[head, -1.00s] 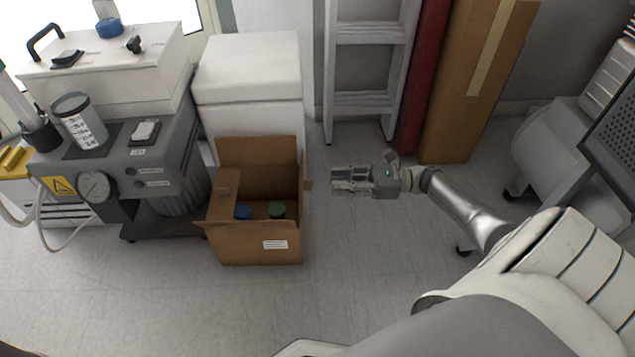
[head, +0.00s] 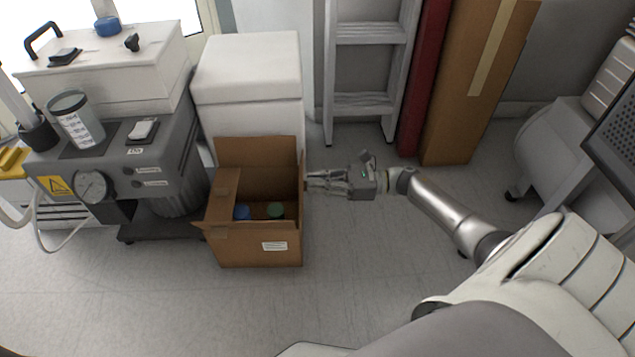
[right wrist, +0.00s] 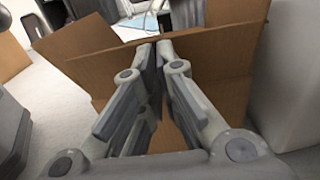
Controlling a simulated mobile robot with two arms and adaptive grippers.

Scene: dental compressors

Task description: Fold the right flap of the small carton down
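The small carton (head: 283,252) stands open on the floor left of centre in the head view. Its back flap (head: 256,156) stands upright, and a panel (head: 226,186) shows at its left side. My right gripper (head: 308,181) is at the top of the carton's right side, level and pointing left. Its fingers cover the right flap there, so its angle is hard to tell. In the right wrist view the fingertips (right wrist: 158,48) are together in front of the brown cardboard (right wrist: 225,55), with nothing clearly held between them. My left gripper is not in view.
Blue (head: 242,212) and green (head: 276,210) capped items sit inside the carton. A white bin (head: 250,75) stands behind it and a grey compressor unit (head: 130,160) to its left. A ladder (head: 368,104) and a tall carton (head: 460,90) stand behind my arm. Floor in front is clear.

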